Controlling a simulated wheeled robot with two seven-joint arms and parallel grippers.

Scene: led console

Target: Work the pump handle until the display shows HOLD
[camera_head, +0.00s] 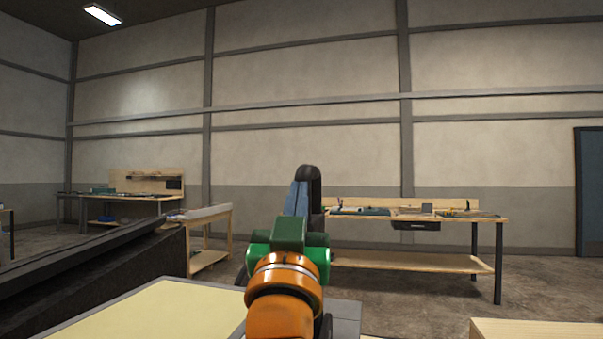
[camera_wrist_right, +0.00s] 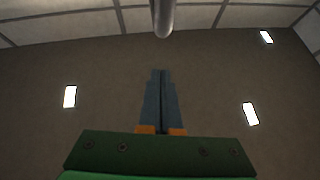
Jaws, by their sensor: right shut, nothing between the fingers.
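My right gripper (camera_head: 299,186) points upward in the middle of the head view, with its blue-grey fingers together and empty. In the right wrist view the shut fingers (camera_wrist_right: 160,74) point at a grey rounded bar (camera_wrist_right: 163,18), which looks like the end of the pump handle. A dark upright piece with a rounded top (camera_head: 312,174) stands right by the fingers in the head view, probably the same handle. I cannot tell whether the fingers touch it. The display and its text are not visible. My left gripper is not in view.
A dark sloped panel (camera_head: 90,262) fills the lower left, beside a pale yellow surface (camera_head: 160,312). A wooden corner (camera_head: 535,330) shows at lower right. Workbenches (camera_head: 415,264) stand farther back by the wall. The air above my gripper is clear in the head view.

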